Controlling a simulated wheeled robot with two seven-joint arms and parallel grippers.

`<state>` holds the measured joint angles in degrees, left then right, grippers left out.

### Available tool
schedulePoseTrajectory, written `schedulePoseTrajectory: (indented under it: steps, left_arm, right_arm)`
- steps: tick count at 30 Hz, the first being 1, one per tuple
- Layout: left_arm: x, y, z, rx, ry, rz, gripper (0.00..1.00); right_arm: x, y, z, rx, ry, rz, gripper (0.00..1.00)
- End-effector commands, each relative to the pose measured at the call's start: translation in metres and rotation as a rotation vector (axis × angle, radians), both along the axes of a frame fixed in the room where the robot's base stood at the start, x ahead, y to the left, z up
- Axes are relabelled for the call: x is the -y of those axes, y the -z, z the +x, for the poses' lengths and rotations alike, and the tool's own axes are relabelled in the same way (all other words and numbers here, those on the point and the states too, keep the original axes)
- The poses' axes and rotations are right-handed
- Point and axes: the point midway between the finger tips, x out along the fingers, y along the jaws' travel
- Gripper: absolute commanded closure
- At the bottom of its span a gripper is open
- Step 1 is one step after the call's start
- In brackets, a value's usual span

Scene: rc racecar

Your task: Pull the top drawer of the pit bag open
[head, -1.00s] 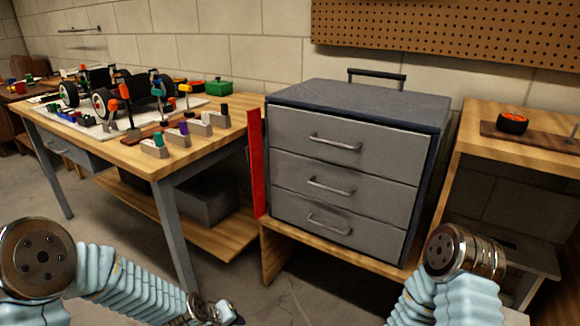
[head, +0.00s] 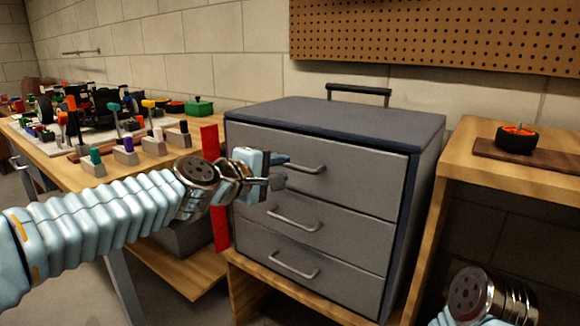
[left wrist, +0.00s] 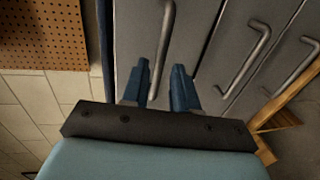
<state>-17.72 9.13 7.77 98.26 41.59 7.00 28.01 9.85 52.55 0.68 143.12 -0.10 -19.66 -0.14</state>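The pit bag (head: 330,112) is a grey three-drawer chest with a dark blue frame. Its top drawer (head: 370,175) is shut, with a silver bar handle (head: 308,170). My left gripper (head: 280,171) is in front of the top drawer, at the left end of that handle. In the left wrist view, the two blue fingers (left wrist: 161,88) are apart, and the top handle (left wrist: 165,50) runs to between their tips. I cannot tell whether they touch it. My right arm shows at the lower right, but its fingers are out of view.
The middle handle (head: 295,222) and bottom handle (head: 294,268) lie below. A red upright panel (head: 221,235) stands at the chest's left side. A workbench with a car and several tools is at left. A wheel (head: 516,139) lies on the right bench.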

Motion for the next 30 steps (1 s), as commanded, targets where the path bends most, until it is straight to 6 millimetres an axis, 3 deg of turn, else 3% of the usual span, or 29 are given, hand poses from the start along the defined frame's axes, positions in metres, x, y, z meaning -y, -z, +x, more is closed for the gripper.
schedulePoseTrajectory:
  steps: [7,18,19,24,30]
  left_arm:
    - [0.022,0.007,0.03,0.0,0.001,0.001,0.72]
    - [0.026,0.009,0.036,0.001,-0.001,0.001,0.72]
    - [0.026,0.009,0.036,0.001,-0.001,0.001,0.73]
    - [0.026,0.009,0.036,0.0,-0.001,0.002,0.99]
    - [0.026,0.01,0.036,0.0,0.0,0.001,1.0]
  right_arm:
    - [0.001,-0.004,0.0,0.001,0.0,-0.001,0.57]
    - [0.001,-0.004,0.0,0.001,0.002,-0.001,0.57]
    - [0.001,-0.004,0.0,0.001,0.002,-0.001,0.57]
    - [0.001,-0.004,0.0,0.001,0.002,-0.001,0.57]
    - [0.001,-0.004,0.0,0.001,0.002,-0.001,0.57]
